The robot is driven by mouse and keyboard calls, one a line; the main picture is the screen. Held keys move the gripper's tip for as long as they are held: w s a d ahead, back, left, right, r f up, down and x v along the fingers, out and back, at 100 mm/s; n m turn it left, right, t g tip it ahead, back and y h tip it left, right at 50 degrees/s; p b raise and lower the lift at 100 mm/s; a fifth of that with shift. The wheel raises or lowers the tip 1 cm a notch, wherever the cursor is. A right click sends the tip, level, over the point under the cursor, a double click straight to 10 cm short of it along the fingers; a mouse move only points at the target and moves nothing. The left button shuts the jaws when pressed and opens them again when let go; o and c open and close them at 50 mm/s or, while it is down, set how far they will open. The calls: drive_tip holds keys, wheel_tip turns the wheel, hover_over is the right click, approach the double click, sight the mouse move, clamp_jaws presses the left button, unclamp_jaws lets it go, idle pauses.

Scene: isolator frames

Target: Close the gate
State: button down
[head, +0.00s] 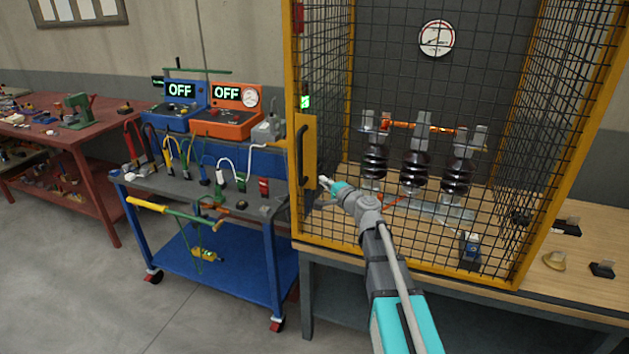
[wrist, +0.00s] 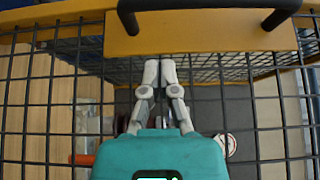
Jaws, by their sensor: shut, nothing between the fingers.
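The gate (head: 400,262) is a yellow-framed panel of black wire mesh at the front of the cage. It looks flush or nearly flush with the cage; I cannot tell whether it is fully closed or latched. Its black handle (head: 300,155) sits on a yellow plate (head: 311,150) at the left edge. My gripper (head: 325,182) is just right of the plate's lower part, with its fingers together and empty. In the wrist view the fingertips (wrist: 160,72) are close to the yellow plate (wrist: 200,42), below the black handle (wrist: 205,5). Contact cannot be judged.
Behind the mesh stand dark insulators (head: 414,165) on a wooden bench. A blue cart (head: 220,265) with cables and two boxes reading OFF stands left of the cage. A red table (head: 70,135) is farther left. Open floor lies at the front left.

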drive_tip(key=v, duration=0.8)
drive_tip(key=shift+s, duration=0.25)
drive_tip(key=shift+d, duration=0.1)
drive_tip(key=s+a+f+n+g+h+p, duration=0.1)
drive_tip(key=s+a+f+n+g+p, duration=0.1)
drive_tip(key=s+a+f+n+g, duration=0.6)
drive_tip(key=s+d+f+n+g+h+p, duration=0.1)
drive_tip(key=s+d+f+n+g+h, duration=0.1)
drive_tip(key=s, duration=0.5)
drive_tip(key=s+d+f+n+g+h+p, duration=0.1)
drive_tip(key=s+d+f+g+h, duration=0.3)
drive_tip(key=s+d+g+h, duration=0.1)
drive_tip(key=shift+s+d+n+h, duration=0.4)
drive_tip(key=shift+s+d+h, duration=0.2)
drive_tip(key=shift+s+d, duration=0.7)
drive_tip(key=shift+w+d, duration=0.15)
drive_tip(key=shift+w, duration=0.05)
